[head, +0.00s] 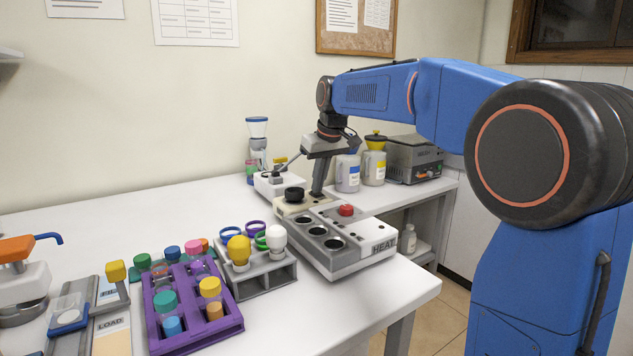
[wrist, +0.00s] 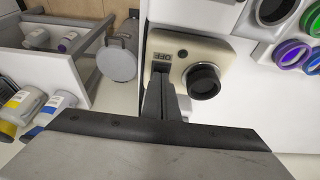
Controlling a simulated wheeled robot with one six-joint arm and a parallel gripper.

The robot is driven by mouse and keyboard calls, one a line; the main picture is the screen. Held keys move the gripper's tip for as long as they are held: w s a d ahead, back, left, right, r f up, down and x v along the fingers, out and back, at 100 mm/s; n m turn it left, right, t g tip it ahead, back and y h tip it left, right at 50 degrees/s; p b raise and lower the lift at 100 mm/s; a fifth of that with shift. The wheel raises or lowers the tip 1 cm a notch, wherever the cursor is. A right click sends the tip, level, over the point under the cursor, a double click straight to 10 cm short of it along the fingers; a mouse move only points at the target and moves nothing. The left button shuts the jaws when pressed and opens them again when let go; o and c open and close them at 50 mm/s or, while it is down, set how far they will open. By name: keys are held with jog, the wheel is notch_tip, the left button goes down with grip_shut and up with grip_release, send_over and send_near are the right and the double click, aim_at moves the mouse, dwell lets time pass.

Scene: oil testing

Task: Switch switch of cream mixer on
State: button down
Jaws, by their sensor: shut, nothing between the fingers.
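The cream mixer (head: 285,211) stands on the white table in the head view, behind the heater block. It is a low cream box with a black round cup (head: 294,194) on top. In the wrist view the mixer (wrist: 212,42) shows its black cup (wrist: 203,82), a small dark round spot and a label reading OFF (wrist: 162,56). My gripper (head: 317,192) points down at the right end of the mixer. Its shut, empty fingers (wrist: 160,78) are right beside the OFF label in the wrist view. They hide the switch area, and I cannot tell whether they touch it.
A heater block marked HEAT (head: 384,246) with a red button stands just in front of the mixer. Jugs (head: 347,174) and a grey machine (head: 414,158) stand behind, right. A purple rack (head: 232,318) and a grey rack (head: 262,283) of vials stand front left. The table's left rear is clear.

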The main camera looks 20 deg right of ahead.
jog(key=shift+s+f, duration=0.2)
jog(key=shift+s, duration=0.05)
jog(key=shift+d+r, duration=0.1)
jog(key=shift+r, duration=0.05)
jog(key=w+v, duration=0.1)
jog(key=v, duration=1.3)
jog(key=shift+r, duration=0.1)
jog(key=shift+w+a+r+g+h, duration=0.15)
jog(key=shift+w+a+g, duration=0.2)
jog(key=shift+w, duration=0.3)
jog(key=shift+w+a+r+g+h, duration=0.15)
jog(key=shift+w+g, duration=0.3)
jog(key=shift+w, duration=0.25)
jog(key=shift+w+a+r+g+h, duration=0.1)
jog(key=shift+w+a+g, duration=0.25)
jog(key=shift+w, duration=0.3)
jog(key=shift+d+f, duration=0.1)
jog(key=f, duration=0.4)
jog(key=w+f, duration=0.1)
jog(key=f, duration=0.8)
jog(key=shift+w+a+f, duration=0.3)
jog(key=shift+f, duration=0.1)
